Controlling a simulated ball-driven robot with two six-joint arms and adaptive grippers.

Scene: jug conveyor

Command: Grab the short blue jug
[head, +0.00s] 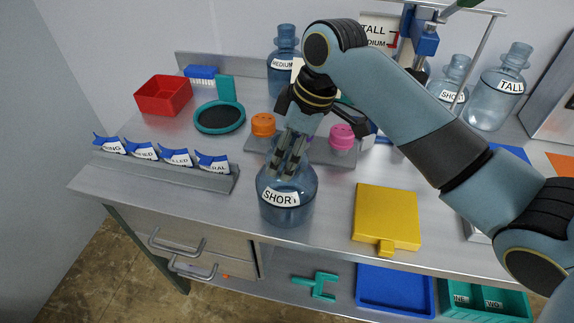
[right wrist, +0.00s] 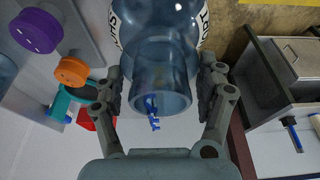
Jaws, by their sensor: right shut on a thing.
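The short blue jug (head: 287,209) is translucent blue with a white SHORT label and stands upright on the metal table near its front edge. My right gripper (head: 287,160) comes down from above and is shut on the jug's neck. In the right wrist view the jug (right wrist: 158,45) lies between the two fingers (right wrist: 160,90), one on each side of its neck. The jug's mouth faces the wrist camera, and small blue marks show through it. My left gripper is not in view.
A yellow block (head: 387,217) lies right of the jug. Orange (head: 263,124) and pink (head: 342,136) caps sit on a grey holder behind. A red bin (head: 163,95) and a teal ring stand (head: 220,117) are at left. Labelled jugs (head: 497,92) stand at the back.

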